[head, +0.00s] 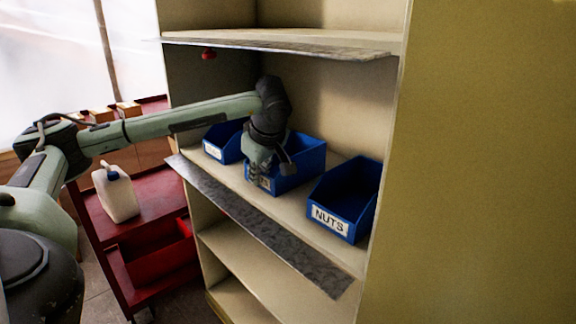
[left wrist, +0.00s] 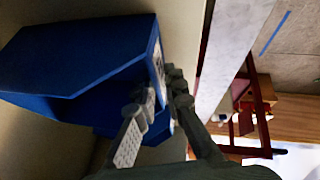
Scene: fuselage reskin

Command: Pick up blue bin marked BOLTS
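A blue bin (head: 305,166) stands in the middle of the shelf; its front label is mostly covered by my left gripper, so I cannot read it. My left gripper (head: 262,172) is at this bin's front wall, pointing down. In the left wrist view, the fingers (left wrist: 163,100) of my left gripper are apart by the labelled front edge of the blue bin (left wrist: 85,55). I cannot tell whether they touch the wall. No readable BOLTS label shows. My right gripper is not in view.
A blue bin marked NUTS (head: 343,205) stands to the right, and another blue bin (head: 222,143) to the left with an unreadable label. A grey strip (head: 265,232) runs along the shelf front. A red cart (head: 130,236) with a white jug (head: 116,194) stands at left.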

